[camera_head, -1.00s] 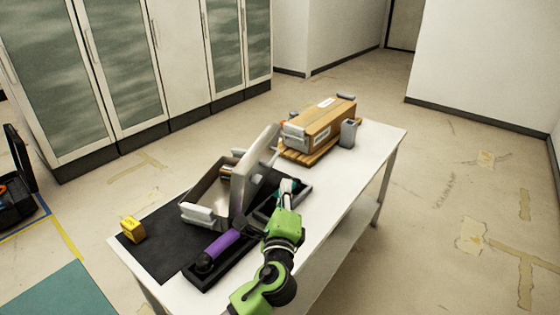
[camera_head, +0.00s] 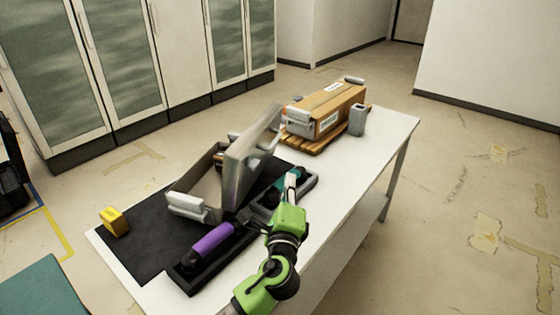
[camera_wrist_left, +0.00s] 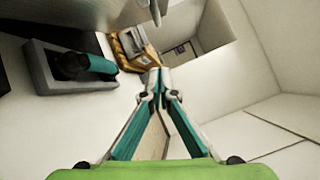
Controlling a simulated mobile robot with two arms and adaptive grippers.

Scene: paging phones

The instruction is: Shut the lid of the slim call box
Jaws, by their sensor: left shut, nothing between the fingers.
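The slim call box is a grey metal box (camera_head: 186,205) on a black mat on the table. Its lid (camera_head: 250,150) stands open, raised steeply along the box's right side. In the left wrist view a grey surface, apparently the lid, shows at the top edge (camera_wrist_left: 100,14). My left gripper (camera_head: 292,183) is just right of the lid, over or beside a grey tray with a teal handset; I cannot tell whether it touches anything. In the left wrist view its fingertips (camera_wrist_left: 155,76) meet with nothing between them. My right gripper is not seen.
The teal handset (camera_wrist_left: 88,65) lies in its grey tray (camera_wrist_left: 42,78). A purple handset (camera_head: 212,241) lies in a black tray in front. A wooden box (camera_head: 335,108) and a grey holder (camera_head: 357,120) stand behind. A yellow block (camera_head: 114,221) sits left. The table's right side (camera_head: 375,150) is clear.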

